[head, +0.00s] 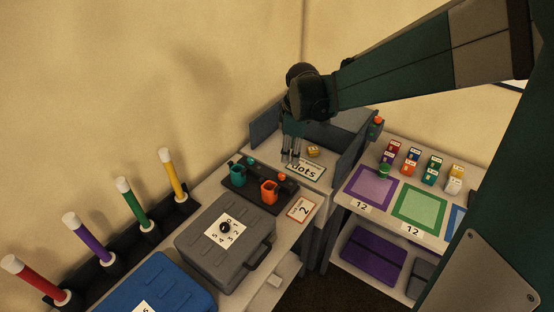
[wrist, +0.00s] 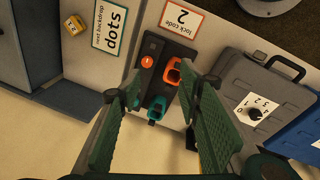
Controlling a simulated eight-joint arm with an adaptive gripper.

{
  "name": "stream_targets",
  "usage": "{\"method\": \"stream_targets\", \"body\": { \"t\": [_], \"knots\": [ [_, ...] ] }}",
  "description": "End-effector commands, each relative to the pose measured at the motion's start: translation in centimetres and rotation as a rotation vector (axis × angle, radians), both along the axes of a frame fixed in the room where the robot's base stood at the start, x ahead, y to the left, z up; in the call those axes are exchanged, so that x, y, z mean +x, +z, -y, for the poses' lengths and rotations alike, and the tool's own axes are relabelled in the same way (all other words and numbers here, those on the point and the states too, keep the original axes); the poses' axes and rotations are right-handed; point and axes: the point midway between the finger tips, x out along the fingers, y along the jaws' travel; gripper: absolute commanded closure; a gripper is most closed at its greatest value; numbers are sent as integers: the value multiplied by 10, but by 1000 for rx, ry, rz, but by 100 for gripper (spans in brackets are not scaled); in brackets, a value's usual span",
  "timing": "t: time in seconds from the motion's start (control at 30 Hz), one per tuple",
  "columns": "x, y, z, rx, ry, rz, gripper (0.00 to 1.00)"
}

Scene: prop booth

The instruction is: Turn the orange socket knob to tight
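An orange knob (head: 281,177) sits on a dark board (head: 243,190) behind the orange socket (head: 269,191). In the wrist view the knob (wrist: 147,61) shows a small pale mark on its top, and the orange socket (wrist: 172,76) is beside it. A teal socket (head: 237,176) with a teal knob (head: 251,161) shares the board. My gripper (head: 290,160) points down above the board's back side, apart from the knob. In the wrist view its green fingers (wrist: 161,84) are spread with nothing held between them. No tight marking is readable.
A grey case (head: 200,235) with a numbered dial stands in front of the board. A "lock code 2" card (head: 301,209) lies to its right and a "dots" card (head: 305,172) behind. A yellow cube (head: 313,151) and grey partitions (head: 352,148) stand farther back. Coloured tubes (head: 136,205) line the left.

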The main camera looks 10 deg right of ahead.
Motion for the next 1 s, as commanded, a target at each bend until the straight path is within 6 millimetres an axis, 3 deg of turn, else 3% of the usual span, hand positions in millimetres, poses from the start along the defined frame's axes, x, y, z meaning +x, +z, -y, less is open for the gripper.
{"method": "stream_targets", "body": {
  "t": [0.6,1.0],
  "knots": [
    [68,-79,-13,-41,308,-120,65],
    [91,-120,-18,-48,442,-169,65]
  ]
}}
